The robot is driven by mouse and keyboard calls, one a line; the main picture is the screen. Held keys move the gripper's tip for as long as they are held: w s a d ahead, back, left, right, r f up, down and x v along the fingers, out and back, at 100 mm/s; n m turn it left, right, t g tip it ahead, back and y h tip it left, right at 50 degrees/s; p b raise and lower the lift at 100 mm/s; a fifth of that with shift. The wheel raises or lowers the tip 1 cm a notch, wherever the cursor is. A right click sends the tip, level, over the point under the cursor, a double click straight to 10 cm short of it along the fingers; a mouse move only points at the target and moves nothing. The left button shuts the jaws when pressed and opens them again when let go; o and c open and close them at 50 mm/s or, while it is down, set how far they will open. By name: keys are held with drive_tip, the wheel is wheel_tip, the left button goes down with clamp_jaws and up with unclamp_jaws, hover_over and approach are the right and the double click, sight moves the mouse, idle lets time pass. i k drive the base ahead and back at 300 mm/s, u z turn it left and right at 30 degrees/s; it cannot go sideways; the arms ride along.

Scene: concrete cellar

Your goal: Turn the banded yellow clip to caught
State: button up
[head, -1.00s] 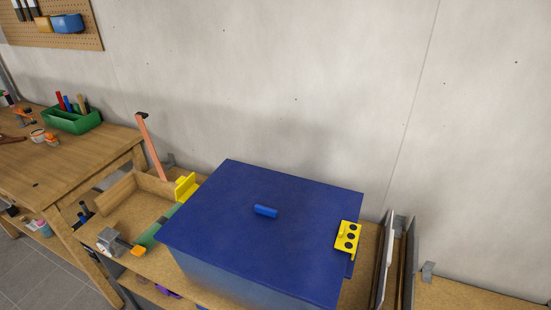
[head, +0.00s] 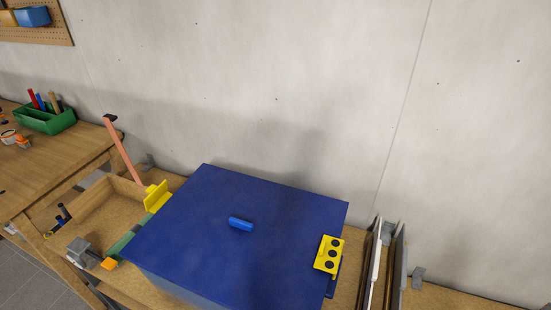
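A dark blue box with a flat lid (head: 270,215) stands on the wooden bench, with a small blue handle (head: 240,223) on the lid. One yellow clip (head: 156,197) sits at the lid's left edge and stands up beside it; I cannot make out bands on it. Another yellow clip (head: 329,254) lies at the lid's right edge and shows several dark round spots. I cannot tell whether either clip is caught. My gripper is not in view.
A wooden tray (head: 97,207) and a grey clamp-like tool (head: 80,250) lie left of the box. A pink-orange bar (head: 124,153) leans up behind. Upright panels (head: 380,262) stand close on the right. A green caddy (head: 45,118) is on the left table.

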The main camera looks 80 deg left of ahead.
sight(157, 195)
drive_tip(key=z, duration=0.1)
drive_tip(key=k, duration=2.75)
drive_tip(key=u, duration=2.1)
drive_tip(key=i, duration=1.05)
